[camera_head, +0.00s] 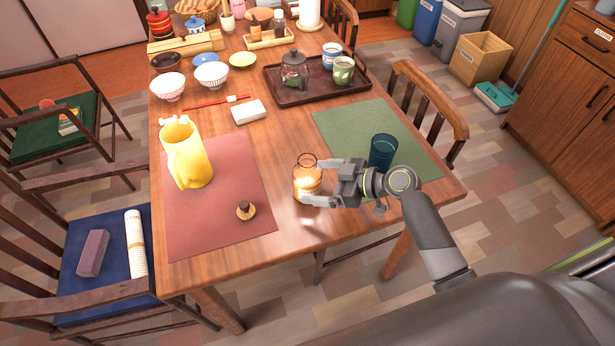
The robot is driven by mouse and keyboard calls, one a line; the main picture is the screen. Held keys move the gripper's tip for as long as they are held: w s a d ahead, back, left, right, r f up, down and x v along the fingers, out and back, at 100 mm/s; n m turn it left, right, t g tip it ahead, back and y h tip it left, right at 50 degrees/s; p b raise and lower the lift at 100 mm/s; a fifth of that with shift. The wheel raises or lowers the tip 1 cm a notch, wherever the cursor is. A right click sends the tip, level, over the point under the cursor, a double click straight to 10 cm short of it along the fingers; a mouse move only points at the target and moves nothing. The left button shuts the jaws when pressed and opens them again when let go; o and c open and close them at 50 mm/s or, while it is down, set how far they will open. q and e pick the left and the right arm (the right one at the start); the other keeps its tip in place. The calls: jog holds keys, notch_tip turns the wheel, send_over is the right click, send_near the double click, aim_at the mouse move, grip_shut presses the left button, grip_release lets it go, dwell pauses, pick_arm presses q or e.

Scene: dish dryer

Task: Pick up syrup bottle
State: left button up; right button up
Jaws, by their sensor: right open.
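A small amber glass bottle (306,183), which looks like the syrup bottle, stands upright on the wooden table near its front edge. It has a wide open neck and a pale label low on its side. My right gripper (317,182) comes in from the right and is open, its two fingers pointing left at the bottle. One finger is at the bottle's upper right and the other at its lower right. I cannot tell whether they touch the glass. My left gripper is not in view.
A teal glass (383,151) stands on the green mat (345,122) close behind my right gripper. A yellow pitcher (187,155) and a small round wooden-topped piece (246,210) are on the red mat (215,225). A dark tray (300,97) with teaware is farther back.

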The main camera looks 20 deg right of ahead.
jog(key=shift+p+x, duration=0.3)
jog(key=shift+x, duration=1.65)
jog(key=shift+w+d, duration=0.15)
jog(key=shift+c, duration=0.2)
jog(key=c, duration=1.2)
jog(key=shift+c, duration=0.7)
jog(key=shift+r, duration=0.1)
